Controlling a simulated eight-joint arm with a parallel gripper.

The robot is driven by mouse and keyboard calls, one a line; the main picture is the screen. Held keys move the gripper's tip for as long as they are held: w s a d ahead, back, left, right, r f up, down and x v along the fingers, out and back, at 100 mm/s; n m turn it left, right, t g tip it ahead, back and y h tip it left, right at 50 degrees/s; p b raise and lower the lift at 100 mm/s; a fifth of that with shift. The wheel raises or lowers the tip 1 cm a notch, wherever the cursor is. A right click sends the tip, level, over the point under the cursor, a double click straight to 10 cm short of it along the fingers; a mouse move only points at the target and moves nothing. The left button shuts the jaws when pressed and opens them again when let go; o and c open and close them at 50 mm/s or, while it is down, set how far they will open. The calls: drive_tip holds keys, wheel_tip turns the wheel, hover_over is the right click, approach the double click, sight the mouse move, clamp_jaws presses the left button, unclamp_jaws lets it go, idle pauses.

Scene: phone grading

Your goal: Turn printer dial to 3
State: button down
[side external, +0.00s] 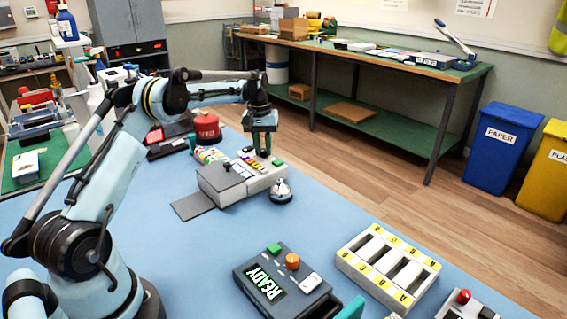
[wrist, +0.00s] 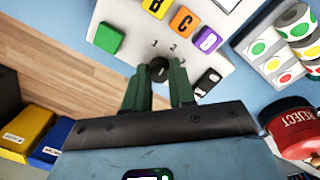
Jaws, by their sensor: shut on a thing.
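The printer (side external: 240,182) is a light grey box on the blue table in the side view. In the wrist view its pale top panel (wrist: 135,62) carries a green button (wrist: 108,38) and lettered B, C and D keys. A small black dial (wrist: 158,68) has printed numbers beside it, 1 and 2 legible. My gripper (side external: 263,152) points down over the printer's far end. In the wrist view my gripper (wrist: 156,82) has its green fingers on either side of the dial, shut on it. The dial's pointer setting cannot be made out.
A red REJECT pot (side external: 207,128) and sticker rolls (side external: 210,155) stand behind the printer. A bell (side external: 281,190) stands close by at its right. A READY box (side external: 285,285) and slotted rack (side external: 388,265) are nearer the camera. The table between is clear.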

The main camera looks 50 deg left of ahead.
drive_tip(key=m, duration=0.5)
drive_tip(key=shift+m, duration=0.3)
drive_tip(key=shift+w+r+m, duration=0.1)
drive_tip(key=shift+m, duration=2)
drive_tip(key=c, duration=0.9)
unclamp_jaws()
drive_tip(key=shift+c, duration=0.2)
drive_tip(key=r, duration=0.7)
drive_tip(key=shift+a+r, duration=0.2)
